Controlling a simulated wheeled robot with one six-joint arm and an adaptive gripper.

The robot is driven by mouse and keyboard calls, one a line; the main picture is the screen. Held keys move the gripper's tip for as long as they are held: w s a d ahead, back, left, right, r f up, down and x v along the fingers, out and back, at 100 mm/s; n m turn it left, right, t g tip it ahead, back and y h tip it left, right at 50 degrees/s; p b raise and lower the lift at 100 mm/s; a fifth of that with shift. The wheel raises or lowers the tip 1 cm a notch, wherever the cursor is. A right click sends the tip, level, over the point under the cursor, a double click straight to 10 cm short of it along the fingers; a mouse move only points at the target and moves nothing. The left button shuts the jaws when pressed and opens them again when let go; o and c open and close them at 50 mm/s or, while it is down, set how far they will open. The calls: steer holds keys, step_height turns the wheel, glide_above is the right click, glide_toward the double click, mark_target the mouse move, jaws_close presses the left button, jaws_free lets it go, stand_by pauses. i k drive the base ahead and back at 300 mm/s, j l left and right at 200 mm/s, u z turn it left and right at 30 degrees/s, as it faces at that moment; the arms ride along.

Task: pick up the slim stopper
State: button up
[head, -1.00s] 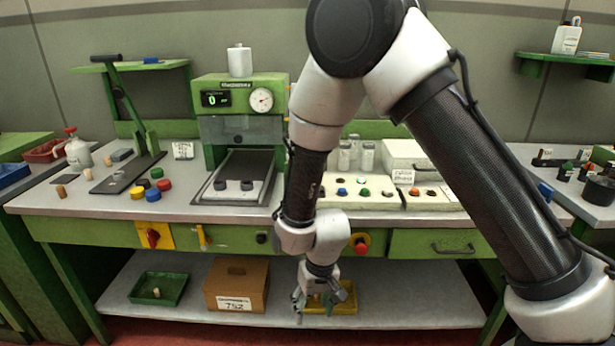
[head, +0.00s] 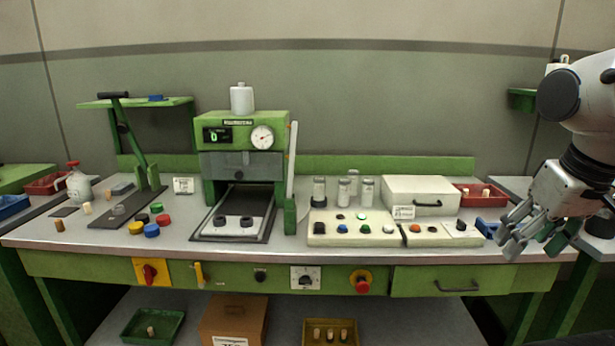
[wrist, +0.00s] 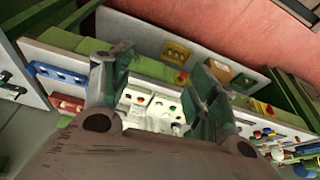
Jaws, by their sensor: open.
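Several cork stoppers are in view, and I cannot tell which is the slim one. One stands in the green tray (head: 124,331) on the lower shelf: a small pale stopper (head: 150,331). Several tan stoppers (head: 330,335) stand in the yellow tray (head: 311,324) on that shelf. Two stoppers (head: 475,193) sit in the red tray (head: 457,187) at the bench's right. Loose ones, a brown stopper (head: 60,226) and a pale stopper (head: 87,208), stand at the left. My gripper (head: 532,240) is open and empty at the bench's right end, away from the loose stoppers.
A green press (head: 240,135) stands on the bench, left of centre. A cream button panel (head: 352,230) and a white box (head: 422,194) stand right of it. A brown box (head: 233,318) sits between the two lower trays. The wrist view shows the bench tilted and far off.

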mark_target(87, 206)
steer(key=u, duration=0.35)
steer(key=i+j+u, duration=0.2)
steer(key=u, duration=0.25)
steer(key=i+j+u, duration=0.25)
steer(key=u, duration=0.2)
steer(key=i+j+u, duration=0.1)
steer(key=i, duration=0.4)
steer(key=i+j+u, duration=0.1)
steer(key=i, duration=0.35)
